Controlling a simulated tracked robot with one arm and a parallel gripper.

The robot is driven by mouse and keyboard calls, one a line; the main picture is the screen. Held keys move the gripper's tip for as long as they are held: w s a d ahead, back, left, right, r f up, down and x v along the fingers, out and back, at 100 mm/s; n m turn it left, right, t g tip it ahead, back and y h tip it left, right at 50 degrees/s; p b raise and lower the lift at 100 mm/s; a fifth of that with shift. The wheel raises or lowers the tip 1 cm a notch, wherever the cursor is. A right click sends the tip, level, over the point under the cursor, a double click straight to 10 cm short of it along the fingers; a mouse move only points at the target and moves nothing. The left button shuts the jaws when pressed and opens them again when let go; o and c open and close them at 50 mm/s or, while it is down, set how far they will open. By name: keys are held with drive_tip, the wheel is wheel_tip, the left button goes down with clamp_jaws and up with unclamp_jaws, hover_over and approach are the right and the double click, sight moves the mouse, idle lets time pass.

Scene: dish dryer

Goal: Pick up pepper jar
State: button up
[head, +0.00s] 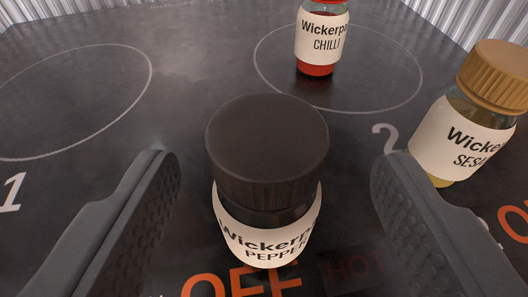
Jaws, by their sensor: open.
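The pepper jar (266,225) stands upright in the middle of the head view. It has a dark ribbed lid (267,140) and a cream label reading "PEPPER". My gripper (272,175) is open, with one dark finger to the left of the jar and one to the right. Gaps show between the jar and both fingers, so neither appears to touch it. The lower body of the jar is mostly covered by its label.
A chilli jar (321,42) with red contents stands farther back, on ring 2 of the dark hob (200,60). A sesame jar (465,135) with a wooden lid stands at the right, close beyond my right finger. The left side around ring 1 is clear. Corrugated walls edge the back.

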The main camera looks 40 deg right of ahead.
drive_tip(key=shift+b+x, duration=0.35)
drive_tip(key=shift+x, duration=2.05)
drive_tip(key=shift+a, duration=0.25)
drive_tip(key=c, duration=1.1)
